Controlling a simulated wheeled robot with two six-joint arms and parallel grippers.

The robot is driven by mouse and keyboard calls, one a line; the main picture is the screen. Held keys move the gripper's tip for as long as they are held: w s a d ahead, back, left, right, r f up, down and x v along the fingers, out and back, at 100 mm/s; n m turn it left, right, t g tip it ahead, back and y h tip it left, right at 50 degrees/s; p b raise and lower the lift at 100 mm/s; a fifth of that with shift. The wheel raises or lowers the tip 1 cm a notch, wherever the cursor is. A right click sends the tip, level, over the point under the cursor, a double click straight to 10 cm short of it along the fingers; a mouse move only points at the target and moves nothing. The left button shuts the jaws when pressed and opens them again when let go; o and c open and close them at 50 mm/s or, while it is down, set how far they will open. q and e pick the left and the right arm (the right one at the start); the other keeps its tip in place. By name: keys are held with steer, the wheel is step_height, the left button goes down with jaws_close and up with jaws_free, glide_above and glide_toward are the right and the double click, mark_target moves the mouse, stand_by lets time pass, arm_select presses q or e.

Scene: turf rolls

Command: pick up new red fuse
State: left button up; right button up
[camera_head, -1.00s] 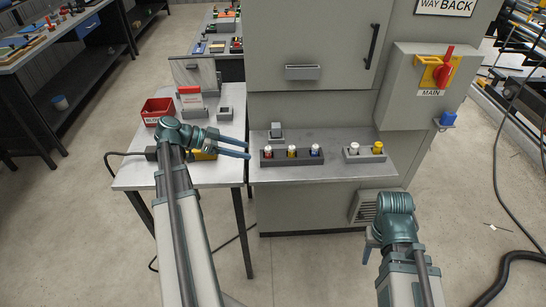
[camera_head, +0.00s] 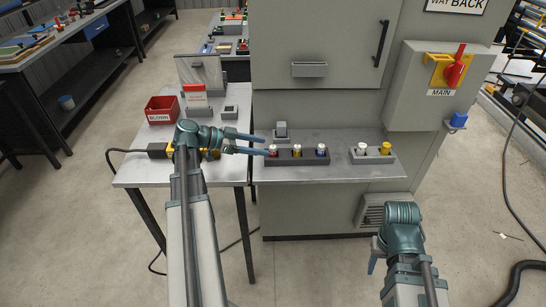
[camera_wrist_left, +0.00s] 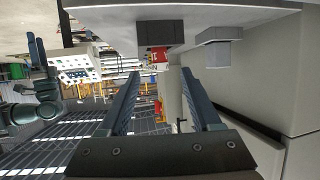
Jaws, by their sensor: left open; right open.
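The red fuse (camera_head: 272,150), with a pale cap, stands upright at the left end of a dark rack (camera_head: 298,160) on the cabinet shelf. My left gripper (camera_head: 265,145) is open, its fingers pointing right, with its tips close to the red fuse. Whether they touch it cannot be told. In the left wrist view, which looks upside down, the red fuse (camera_wrist_left: 159,55) appears ahead between the two open fingers (camera_wrist_left: 163,90), below the dark rack. My right gripper (camera_head: 373,262) is low in front of the cabinet, open and away from the fuses.
A grey holder (camera_head: 372,159) with white and yellow fuses stands to the right. A red bin (camera_head: 161,110) is on the left table.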

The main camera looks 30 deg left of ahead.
mark_target(273, 146)
arm_select(q)
steer(key=shift+b+x, duration=1.15)
steer(key=shift+x, duration=1.55)
steer(key=shift+f, duration=0.1)
jaws_close()
